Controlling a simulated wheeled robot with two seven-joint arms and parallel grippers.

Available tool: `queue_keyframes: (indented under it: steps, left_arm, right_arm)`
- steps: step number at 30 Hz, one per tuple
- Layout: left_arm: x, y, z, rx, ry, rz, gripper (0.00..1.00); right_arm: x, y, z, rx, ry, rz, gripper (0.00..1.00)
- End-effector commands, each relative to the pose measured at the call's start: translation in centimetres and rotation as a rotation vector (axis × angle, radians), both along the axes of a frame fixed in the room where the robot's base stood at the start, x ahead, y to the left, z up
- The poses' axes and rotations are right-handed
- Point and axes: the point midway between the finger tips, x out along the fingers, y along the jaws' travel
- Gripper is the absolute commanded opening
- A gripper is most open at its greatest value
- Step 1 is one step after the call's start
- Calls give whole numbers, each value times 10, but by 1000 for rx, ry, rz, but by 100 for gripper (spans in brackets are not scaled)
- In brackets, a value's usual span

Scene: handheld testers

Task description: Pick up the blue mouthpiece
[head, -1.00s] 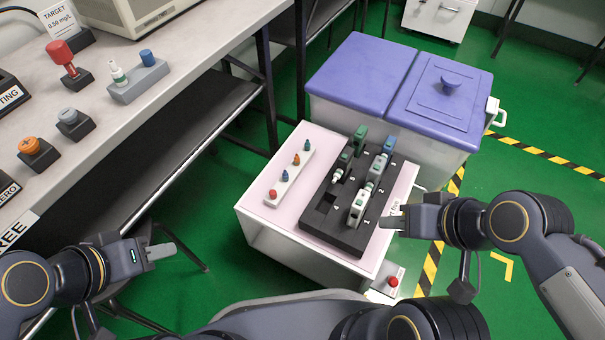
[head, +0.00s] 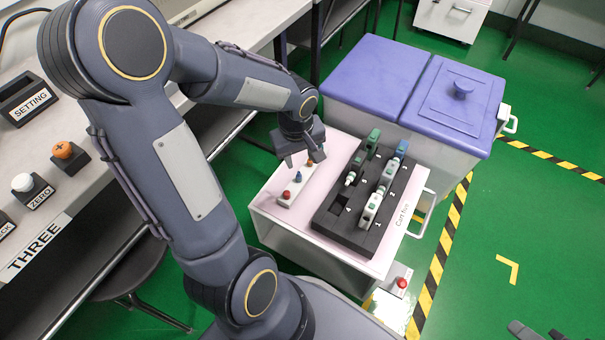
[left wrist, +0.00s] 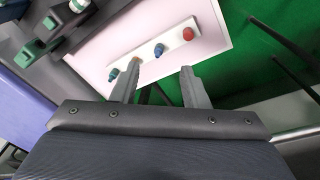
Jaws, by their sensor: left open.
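A white strip (head: 282,201) on the pink cart top holds a row of small coloured mouthpieces. A blue mouthpiece (head: 298,177) stands beside the red one (head: 286,195). In the left wrist view this blue mouthpiece (left wrist: 159,50) is seen between my finger lines, beyond the tips. My right gripper (head: 525,331) is barely in frame at bottom right.
A dark tray (head: 345,232) with several handheld testers stands right of the strip. A blue-lidded bin (head: 370,75) is behind the cart. The bench (head: 95,190) is at left, partly behind my left arm. A red button (head: 402,283) is at the cart's front.

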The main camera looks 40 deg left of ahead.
Motion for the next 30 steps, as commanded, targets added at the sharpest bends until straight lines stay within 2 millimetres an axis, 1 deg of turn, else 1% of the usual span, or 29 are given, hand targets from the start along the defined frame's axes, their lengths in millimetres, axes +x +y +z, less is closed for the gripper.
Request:
queue_keyframes:
  steps: [1, 3, 6, 10, 15, 20, 27, 30]
  left_arm:
    - [9, 6, -15, 13, 33, 56, 41]
    - [18, 11, -32, 31, 54, 127, 41]
    - [26, 17, -51, 48, 71, 199, 41]
    - [31, 20, -66, 58, 78, 243, 41]
    - [32, 23, -87, 59, 80, 252, 41]
    - [34, 25, -99, 58, 78, 250, 41]
    - [37, 31, -135, 58, 80, 249, 41]
    - [37, 32, -142, 57, 78, 249, 41]
  right_arm:
    - [0, 0, 5, 0, 0, 0, 34]
    - [0, 0, 7, 0, 0, 0, 34]
    - [0, 0, 9, 0, 0, 0, 34]
    - [0, 0, 7, 0, 0, 0, 34]
    - [0, 0, -2, 0, 0, 0, 34]
    - [0, 0, -8, 0, 0, 0, 34]
    - [0, 0, -28, 0, 0, 0, 34]
    - [0, 0, -30, 0, 0, 0, 34]
